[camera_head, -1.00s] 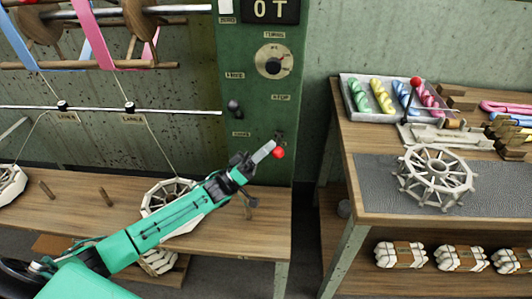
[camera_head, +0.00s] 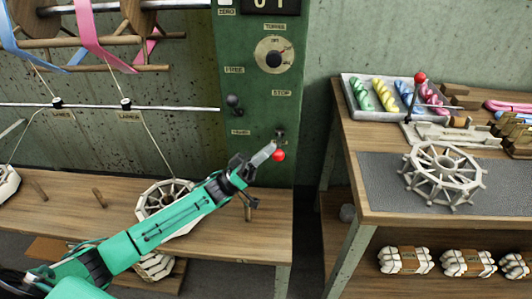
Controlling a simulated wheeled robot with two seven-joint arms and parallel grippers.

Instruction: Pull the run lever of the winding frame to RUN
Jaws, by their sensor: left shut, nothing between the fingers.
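The green winding frame panel (camera_head: 255,120) stands at the centre back. Its run lever has a red ball knob (camera_head: 279,155) and a small dark mount (camera_head: 280,134) on the panel's right side. The knob hangs low, below the STOP label (camera_head: 281,93). A label beside the mount is too small to read. My left gripper (camera_head: 264,152) comes in from the lower left over the bench. Its fingers are shut and empty, with the tips right at the knob's left side; I cannot tell whether they touch it. My right gripper is not in view.
A black-knobbed lever (camera_head: 233,103) and a dial (camera_head: 273,55) sit on the same panel. A white spoked reel (camera_head: 165,198) lies on the left bench, partly behind my arm. The right bench holds a tray of coloured skeins (camera_head: 370,112) and another reel (camera_head: 443,176).

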